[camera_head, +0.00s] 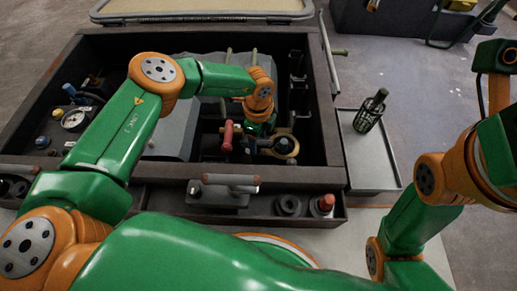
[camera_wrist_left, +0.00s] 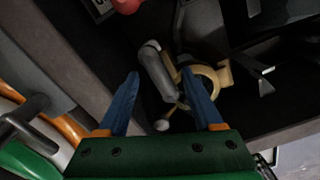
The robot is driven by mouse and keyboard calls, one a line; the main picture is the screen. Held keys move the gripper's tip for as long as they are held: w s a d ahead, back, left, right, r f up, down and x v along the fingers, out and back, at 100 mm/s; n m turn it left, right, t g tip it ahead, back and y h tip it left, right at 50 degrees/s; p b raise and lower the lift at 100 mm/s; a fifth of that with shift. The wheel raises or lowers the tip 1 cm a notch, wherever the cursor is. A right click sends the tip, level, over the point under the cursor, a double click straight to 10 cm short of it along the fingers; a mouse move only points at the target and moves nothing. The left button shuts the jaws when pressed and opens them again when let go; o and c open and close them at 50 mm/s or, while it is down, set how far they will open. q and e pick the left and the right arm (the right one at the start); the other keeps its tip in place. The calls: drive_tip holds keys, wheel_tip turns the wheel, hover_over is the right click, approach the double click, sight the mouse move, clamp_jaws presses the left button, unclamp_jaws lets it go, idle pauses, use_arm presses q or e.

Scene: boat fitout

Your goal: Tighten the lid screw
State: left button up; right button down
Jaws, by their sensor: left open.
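My left gripper (camera_head: 262,132) reaches down into the dark open locker in the head view. In the left wrist view its two blue fingers (camera_wrist_left: 160,74) are open. A grey rounded bar (camera_wrist_left: 157,70) shows between the fingertips; I cannot tell whether they touch it. Beside it is a brass ring-shaped fitting (camera_wrist_left: 222,75), partly behind the right finger. The head view shows a round dark-topped fitting with a brass rim (camera_head: 285,146) just right of the gripper. I cannot make out the lid screw for certain. My right arm stands at the right, its gripper fingers out of view.
A red-handled part (camera_head: 227,137) stands close left of the gripper. The locker's front wall (camera_head: 320,177) is near. A gauge (camera_head: 74,119) is at the left.

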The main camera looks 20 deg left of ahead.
use_arm(q)
drive_tip(key=shift+f+b, duration=0.3)
drive_tip(key=shift+f, duration=0.65)
drive_tip(key=shift+r, duration=0.1)
clamp_jaws()
